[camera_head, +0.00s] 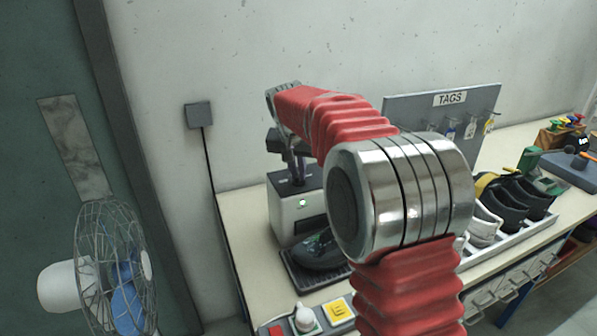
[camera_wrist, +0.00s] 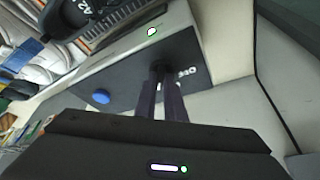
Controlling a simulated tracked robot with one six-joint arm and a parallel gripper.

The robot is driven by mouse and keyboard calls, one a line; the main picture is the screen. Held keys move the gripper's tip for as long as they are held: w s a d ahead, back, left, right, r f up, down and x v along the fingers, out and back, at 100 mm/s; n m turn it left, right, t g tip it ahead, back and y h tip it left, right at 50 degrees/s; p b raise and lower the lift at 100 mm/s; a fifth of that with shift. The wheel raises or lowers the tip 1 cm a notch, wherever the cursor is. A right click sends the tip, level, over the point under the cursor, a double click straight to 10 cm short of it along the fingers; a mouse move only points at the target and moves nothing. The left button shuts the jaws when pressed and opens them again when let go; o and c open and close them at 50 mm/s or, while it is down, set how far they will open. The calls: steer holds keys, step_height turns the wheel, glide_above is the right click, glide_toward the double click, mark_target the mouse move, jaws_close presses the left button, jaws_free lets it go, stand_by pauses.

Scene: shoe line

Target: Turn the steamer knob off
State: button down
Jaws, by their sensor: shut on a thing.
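The steamer (camera_head: 286,217) is a grey box with a black top and a lit green light, at the back left of the bench. Its black top (camera_wrist: 128,80) fills the middle of the wrist view. A small dark knob (camera_wrist: 159,66) stands on that top, with white lettering beside it, partly hidden by a finger. My gripper (camera_wrist: 160,78) reaches down from above, with its two dark fingers shut on the knob. In the head view my gripper (camera_head: 297,176) is over the steamer's top, and the knob cannot be made out there. The knob's pointing direction is unclear.
A blue button (camera_wrist: 101,96) is on the steamer's top. A dark shoe (camera_head: 318,252) lies in front of the steamer. A shoe rack (camera_head: 517,232) and a TAGS board (camera_head: 408,108) are to the right. A fan (camera_head: 112,265) is at left.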

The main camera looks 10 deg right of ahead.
steer(key=n+y, duration=0.1)
steer(key=n, duration=0.2)
steer(key=n+y, duration=0.1)
steer(key=n, duration=0.2)
steer(key=shift+d+r, duration=0.1)
steer(key=shift+d, duration=0.1)
steer(key=n+y, duration=0.2)
steer(key=n, duration=0.3)
steer(key=shift+w+d, duration=0.1)
steer(key=shift+d, duration=0.05)
steer(key=n, duration=0.2)
steer(key=n+g+y, duration=0.1)
steer(key=n, duration=0.1)
steer(key=shift+w+d+y, duration=0.1)
steer(key=shift+y, duration=0.2)
steer(key=shift+w+d+n+g+y, duration=0.15)
steer(key=shift+n+g, duration=0.25)
steer(key=shift+n, duration=0.65)
steer(key=shift+s+a+n+g+y, duration=0.1)
steer(key=shift+n+g+y, duration=0.25)
steer(key=shift+n, duration=0.7)
steer(key=c, duration=1.8)
jaws_free()
steer(key=shift+c, duration=0.2)
steer(key=v, duration=1.3)
steer(key=shift+r, duration=0.35)
